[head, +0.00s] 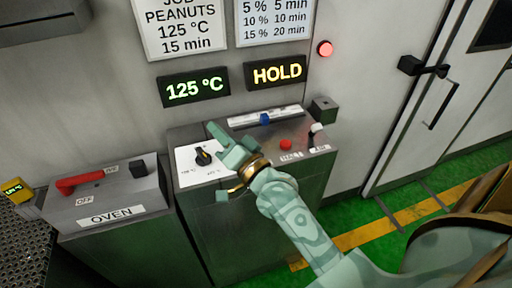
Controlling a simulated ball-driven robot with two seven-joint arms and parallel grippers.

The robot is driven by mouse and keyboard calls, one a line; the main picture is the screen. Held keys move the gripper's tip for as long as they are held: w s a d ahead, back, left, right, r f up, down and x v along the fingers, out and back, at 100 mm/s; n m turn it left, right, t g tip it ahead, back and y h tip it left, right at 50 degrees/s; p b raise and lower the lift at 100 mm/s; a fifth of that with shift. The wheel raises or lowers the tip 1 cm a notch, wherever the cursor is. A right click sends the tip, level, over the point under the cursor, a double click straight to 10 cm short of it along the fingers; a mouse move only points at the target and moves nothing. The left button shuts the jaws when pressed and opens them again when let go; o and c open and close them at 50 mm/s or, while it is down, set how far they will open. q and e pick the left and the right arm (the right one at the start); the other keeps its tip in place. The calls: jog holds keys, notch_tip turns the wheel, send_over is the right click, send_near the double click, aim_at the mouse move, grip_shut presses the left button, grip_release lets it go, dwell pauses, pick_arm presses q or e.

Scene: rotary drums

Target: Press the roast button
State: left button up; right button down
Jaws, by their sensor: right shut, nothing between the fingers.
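A red round button (286,144) sits on the sloping top of the grey metal console (262,210), with a small white label (291,156) below it that is too small to read surely. My right gripper (224,138) is shut and empty over the console, left of the red button and apart from it in the picture. It is close to the black dial (203,158) on its white plate. How high it is above the console top is hard to tell. My left gripper is not in view.
A blue slider knob (265,118) and a small white-tipped lever (317,128) share the console. Displays read 125 °C (194,87) and HOLD (275,72); a red lamp (325,48) glows. Left stands an OVEN box (110,205) with a red handle (80,183). Green floor lies right.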

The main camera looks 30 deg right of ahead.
jog(key=w+d+r+m+g+h, duration=0.1)
jog(key=d+r+m+h, duration=0.2)
jog(key=d+m+h, duration=0.5)
jog(key=w+d+r+m+h, duration=0.15)
jog(key=m+h, duration=0.35)
jog(key=m, duration=0.7)
jog(key=w+d+r+m+g+h, duration=0.1)
jog(key=w+d+r+m+h, duration=0.1)
jog(key=d+r+m+h, duration=0.5)
notch_tip(320, 180, down, 13)
jog(key=w+d+m+g+y, duration=0.25)
jog(key=m+g, duration=0.95)
jog(key=m, duration=0.7)
jog(key=a+f+m+g+y, duration=0.2)
jog(key=a+f+m+y, duration=0.2)
jog(key=a+f+y, duration=0.1)
jog(key=shift+a+f+g, duration=0.25)
jog(key=shift+a+g, duration=0.1)
jog(key=shift+g, duration=0.05)
jog(key=shift+w+f, duration=0.1)
jog(key=shift+f, duration=0.05)
